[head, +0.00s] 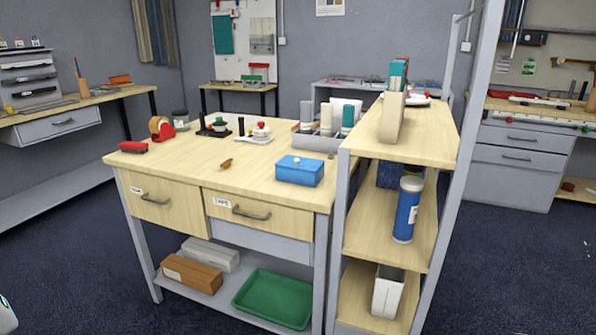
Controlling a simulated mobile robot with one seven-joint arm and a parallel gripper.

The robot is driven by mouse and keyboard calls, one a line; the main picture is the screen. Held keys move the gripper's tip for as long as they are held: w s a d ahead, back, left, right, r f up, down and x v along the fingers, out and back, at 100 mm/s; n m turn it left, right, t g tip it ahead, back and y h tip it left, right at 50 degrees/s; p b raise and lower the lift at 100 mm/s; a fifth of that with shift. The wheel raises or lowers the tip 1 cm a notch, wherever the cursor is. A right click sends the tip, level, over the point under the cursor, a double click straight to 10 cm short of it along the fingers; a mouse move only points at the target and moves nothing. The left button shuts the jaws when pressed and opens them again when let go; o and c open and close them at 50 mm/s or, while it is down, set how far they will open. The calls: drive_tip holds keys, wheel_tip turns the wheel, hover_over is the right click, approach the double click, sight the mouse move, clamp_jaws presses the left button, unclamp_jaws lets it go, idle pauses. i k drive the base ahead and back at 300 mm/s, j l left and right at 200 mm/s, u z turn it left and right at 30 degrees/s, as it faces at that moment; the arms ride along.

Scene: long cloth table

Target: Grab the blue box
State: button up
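A blue box (299,171) with a small knob on its lid sits shut on the wooden top of the workbench (225,180), near its front right edge. Its front and top show clearly and nothing touches it. A second, darker blue object (389,174) is partly hidden on the middle level of the shelf unit to the right. My gripper is not in view. A small white rounded piece shows at the lower left edge, and I cannot tell what part it is.
The shelf unit (425,133) stands close to the box's right, with a blue cylinder (407,210) on it. A grey organizer (312,140) stands behind the box. A small brown object (226,164) lies to its left. Floor is clear in front left.

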sight(284, 174)
drive_tip(key=i+l+u, duration=0.1)
drive_tip(key=l, duration=0.25)
drive_tip(key=i+l, duration=0.3)
drive_tip(key=i+l+u, duration=0.15)
drive_tip(key=l, duration=0.2)
drive_tip(key=i+l, duration=0.2)
drive_tip(key=l, duration=0.2)
drive_tip(key=i+l+u, duration=0.15)
drive_tip(key=l, duration=0.2)
drive_tip(key=i+l, duration=0.15)
drive_tip(key=l, duration=0.25)
drive_tip(key=i+l+u, duration=0.15)
drive_tip(key=l, duration=0.2)
